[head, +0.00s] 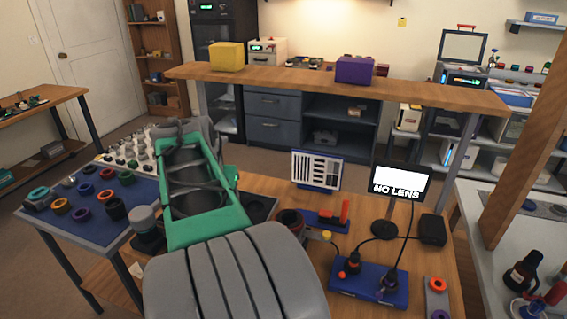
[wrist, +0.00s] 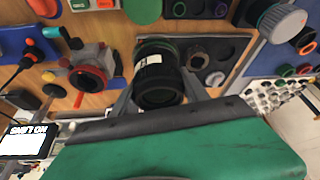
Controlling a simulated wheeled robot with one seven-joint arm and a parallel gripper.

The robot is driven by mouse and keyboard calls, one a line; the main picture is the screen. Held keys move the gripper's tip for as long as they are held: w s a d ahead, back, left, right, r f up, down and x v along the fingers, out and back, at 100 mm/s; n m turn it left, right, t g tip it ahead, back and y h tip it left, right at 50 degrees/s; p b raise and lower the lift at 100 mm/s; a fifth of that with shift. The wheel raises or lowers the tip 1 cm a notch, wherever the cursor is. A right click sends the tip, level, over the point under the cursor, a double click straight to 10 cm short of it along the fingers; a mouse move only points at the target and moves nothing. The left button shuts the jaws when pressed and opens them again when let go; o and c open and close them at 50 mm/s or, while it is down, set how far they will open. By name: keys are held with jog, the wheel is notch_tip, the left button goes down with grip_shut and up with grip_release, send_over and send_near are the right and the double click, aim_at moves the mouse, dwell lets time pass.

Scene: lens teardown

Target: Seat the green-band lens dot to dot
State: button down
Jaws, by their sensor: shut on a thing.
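My gripper (wrist: 157,92) is shut on the green-band lens (wrist: 158,82), a black barrel with a green ring and a white patch, in the wrist view. One finger is on each side of it. The lens hangs above the bench; no alignment dot can be made out on it. A grey mount with a red ring (wrist: 90,75) is left of the lens and apart from it. In the head view this red-ringed mount (head: 291,218) stands right of my arm, which hides the gripper and lens there. A screen (head: 400,184) reads "NO LENS".
A dark tray with round recesses (wrist: 237,50) is right of the lens in the wrist view. In the head view, a blue mat (head: 70,222) with several coloured rings is at left. A blue box with cables (head: 368,284) and a red-handled blue fixture (head: 328,221) are near the mount.

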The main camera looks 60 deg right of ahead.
jog(key=s+d+r+m+g+p, duration=0.35)
jog(key=s+d+m, duration=0.35)
jog(key=s+d, duration=0.55)
jog(key=shift+t, duration=0.35)
jog(key=shift+s+a+f+b, duration=0.25)
jog(key=shift+s+f+b, duration=0.05)
jog(key=shift+f+b, duration=0.6)
jog(key=shift+s+a+f+b, duration=0.3)
jog(key=shift+f+b, duration=0.45)
jog(key=shift+f, duration=0.1)
jog(key=shift+s+a+f+b, duration=0.25)
jog(key=shift+s+f+b, duration=0.05)
jog(key=shift+f+b, duration=0.6)
jog(key=shift+a+f, duration=0.1)
jog(key=shift+a, duration=0.05)
jog(key=shift+f+b, duration=0.25)
jog(key=shift+b, duration=0.1)
jog(key=shift+f, duration=0.1)
jog(key=shift+f, duration=0.2)
jog(key=shift+f+b, duration=0.2)
jog(key=shift+b, duration=0.2)
